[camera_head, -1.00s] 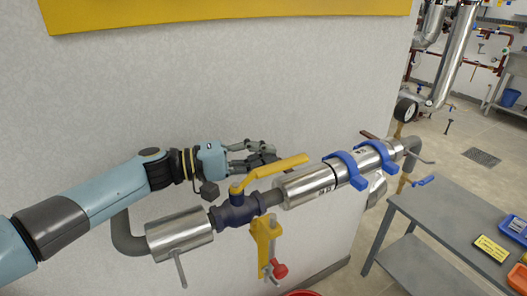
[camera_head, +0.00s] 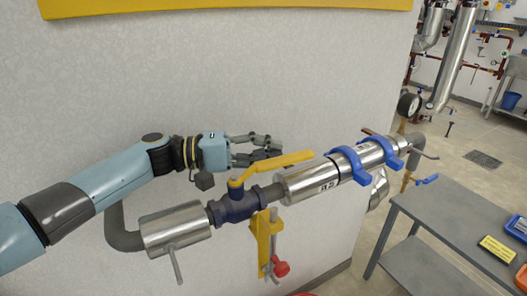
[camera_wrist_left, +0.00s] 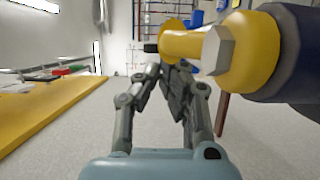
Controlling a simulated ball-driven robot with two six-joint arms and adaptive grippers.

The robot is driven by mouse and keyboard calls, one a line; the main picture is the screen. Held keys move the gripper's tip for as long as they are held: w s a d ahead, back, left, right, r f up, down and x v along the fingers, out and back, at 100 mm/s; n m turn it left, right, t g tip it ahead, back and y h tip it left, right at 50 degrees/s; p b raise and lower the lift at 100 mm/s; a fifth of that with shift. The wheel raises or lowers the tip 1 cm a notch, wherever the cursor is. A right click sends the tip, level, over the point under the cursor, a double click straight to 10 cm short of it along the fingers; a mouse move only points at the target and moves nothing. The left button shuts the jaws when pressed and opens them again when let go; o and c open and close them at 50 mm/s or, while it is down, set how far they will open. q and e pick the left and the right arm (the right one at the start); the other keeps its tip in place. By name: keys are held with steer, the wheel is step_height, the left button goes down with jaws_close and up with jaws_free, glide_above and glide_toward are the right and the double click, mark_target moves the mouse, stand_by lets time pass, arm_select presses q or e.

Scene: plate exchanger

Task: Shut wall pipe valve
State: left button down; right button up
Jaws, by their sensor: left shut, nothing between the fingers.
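The wall pipe valve (camera_head: 235,207) has a dark blue body and a yellow lever handle (camera_head: 272,168). The lever points right and slightly up in the head view, roughly along the silver pipe (camera_head: 335,172). My left gripper (camera_head: 282,150) is just behind the lever, on its wall side. Its fingers are shut and empty, close to the lever; whether they touch it I cannot tell. In the left wrist view the fingertips (camera_wrist_left: 172,72) meet, and the yellow lever (camera_wrist_left: 190,45) with its hub nut is close by at upper right. My right gripper is not in view.
Blue clamps (camera_head: 347,164) ring the silver pipe right of the valve. A yellow bracket with a red knob (camera_head: 281,268) hangs below. A pale wall (camera_head: 200,80) stands close behind. A grey table (camera_head: 440,225) is at right, with a gauge (camera_head: 409,104) beyond.

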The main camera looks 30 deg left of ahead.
mark_target(283, 156)
arm_select(q)
steer(key=d+g+b, duration=0.1)
steer(key=s+d+m+h+b, duration=0.1)
steer(key=b, duration=0.1)
steer(key=shift+d+f+g, duration=0.15)
steer(key=shift+g, duration=0.25)
steer(key=shift+s+d+m+g+h+b, duration=0.2)
steer(key=shift+d+m+g+h+b, duration=0.4)
steer(key=shift+m+g+b, duration=0.45)
steer(key=shift+r, duration=0.25)
step_height(283, 156, up, 10)
steer(key=shift+f, duration=0.1)
